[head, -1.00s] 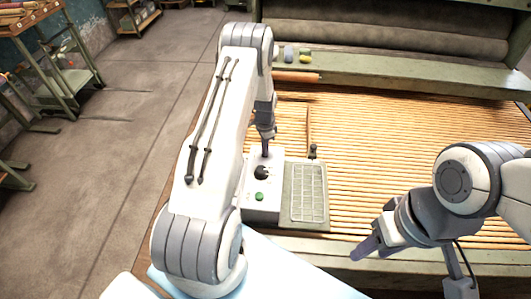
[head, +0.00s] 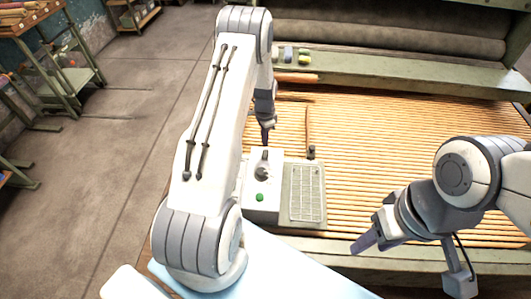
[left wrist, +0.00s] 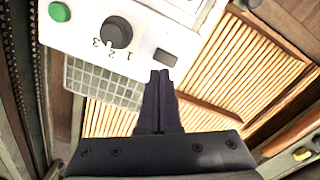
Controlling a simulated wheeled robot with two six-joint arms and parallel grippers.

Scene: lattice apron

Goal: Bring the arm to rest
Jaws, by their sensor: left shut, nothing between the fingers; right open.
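My left gripper (head: 267,136) is shut and empty. It hangs just above the back of a white control box, and its shut fingers (left wrist: 160,95) show in the left wrist view near a dark slot (left wrist: 165,57) on the box's panel. The panel (left wrist: 190,12) carries a dark knob (left wrist: 117,33) with the marks 1, 2 and 3 and a green button (left wrist: 60,12). My right gripper (head: 367,236) is open and empty over the front edge of the slatted bed.
A wooden slatted bed (head: 420,150) fills the middle and right. A grid plate (head: 305,190) sits beside the box. Small coloured items (head: 304,56) lie on the green rail behind. Shelving (head: 50,75) stands far left, with clear floor (head: 110,150) between.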

